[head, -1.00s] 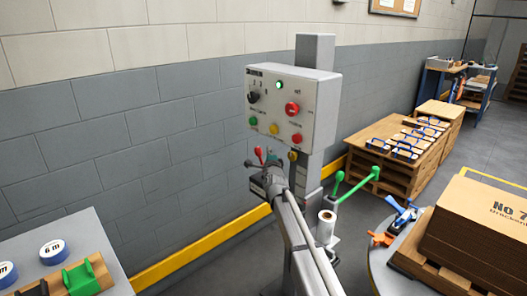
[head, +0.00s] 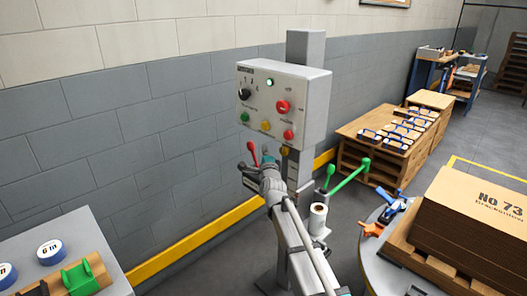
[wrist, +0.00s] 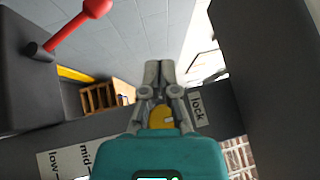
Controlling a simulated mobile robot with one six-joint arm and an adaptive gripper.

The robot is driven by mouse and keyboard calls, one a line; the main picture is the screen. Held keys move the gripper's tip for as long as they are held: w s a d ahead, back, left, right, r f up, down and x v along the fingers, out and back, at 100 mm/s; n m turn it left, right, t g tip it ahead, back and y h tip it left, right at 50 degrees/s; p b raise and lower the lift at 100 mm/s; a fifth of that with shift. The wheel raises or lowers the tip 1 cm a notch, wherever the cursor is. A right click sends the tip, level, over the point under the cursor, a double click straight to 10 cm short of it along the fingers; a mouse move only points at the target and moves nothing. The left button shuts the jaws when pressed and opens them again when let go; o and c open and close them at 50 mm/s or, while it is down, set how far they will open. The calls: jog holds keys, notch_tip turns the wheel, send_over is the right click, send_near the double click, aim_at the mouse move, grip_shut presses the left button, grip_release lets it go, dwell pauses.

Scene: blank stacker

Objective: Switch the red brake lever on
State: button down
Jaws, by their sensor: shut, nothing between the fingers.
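The red brake lever (head: 252,152) sticks up just below the grey control box, left of my arm's end. In the wrist view the red lever (wrist: 75,27) is at the upper left, a rod with a ball knob, slanting up to the right from a dark housing. My gripper (wrist: 161,66) is shut and empty, its fingers together to the right of the lever and apart from it in the picture. A yellow part (wrist: 160,117) shows between the finger bases. In the head view my arm hides most of the lever's mount, and the fingertips are hard to make out.
The control box (head: 284,105) carries buttons, a dial and a lit green lamp.

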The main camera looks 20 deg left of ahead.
dwell(0.3)
jog(key=s+d+f+n+g+h, duration=0.25)
jog(key=d+f, duration=0.25)
jog(key=d, duration=0.3)
jog(key=s+d+f+n+g+h, duration=0.1)
jog(key=s+d+f+n+g, duration=0.3)
jog(key=d, duration=0.5)
jog(key=s+d+f+n+g+h, duration=0.1)
jog(key=d+f+n+g, duration=0.2)
jog(key=d+f, duration=0.45)
jog(key=s+d+f+n+g+h, duration=0.2)
jog(key=s+d+g, duration=0.2)
jog(key=s+d, duration=0.7)
jog(key=s+d+f+n+g+h, duration=0.25)
jog(key=s+d+g, duration=0.25)
jog(key=s+d, duration=0.55)
notch_tip(320, 180, up, 22)
jog(key=p, duration=2.2)
jog(key=shift+w+f+p, duration=0.15)
jog(key=shift+f+p, duration=0.05)
jog(key=shift+p, duration=0.15)
